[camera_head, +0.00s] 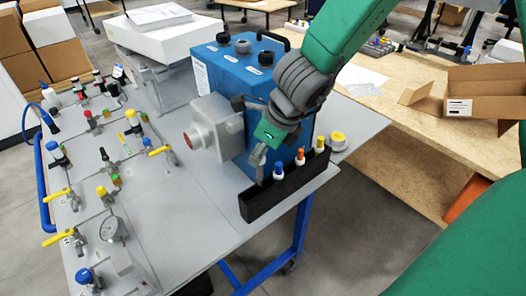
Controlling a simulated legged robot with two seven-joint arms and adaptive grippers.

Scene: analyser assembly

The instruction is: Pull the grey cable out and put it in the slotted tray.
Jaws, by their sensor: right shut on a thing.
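The black slotted tray (264,205) stands along the right edge of the grey table. Plugs with blue (279,169), orange (300,156) and yellow (320,143) tops stand in its slots. My right gripper (259,157) is above the left, near end of the tray, in front of the blue box. It is shut on a small grey piece (261,174), which looks like the grey cable's plug. The piece hangs down at the tray's near end; I cannot tell whether it is inside a slot. My left gripper is not in view.
The blue box (229,87) with black knobs and a grey block (212,130) stand right behind the gripper. Valves and a gauge (112,229) fill the table's left. The middle front of the table is clear.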

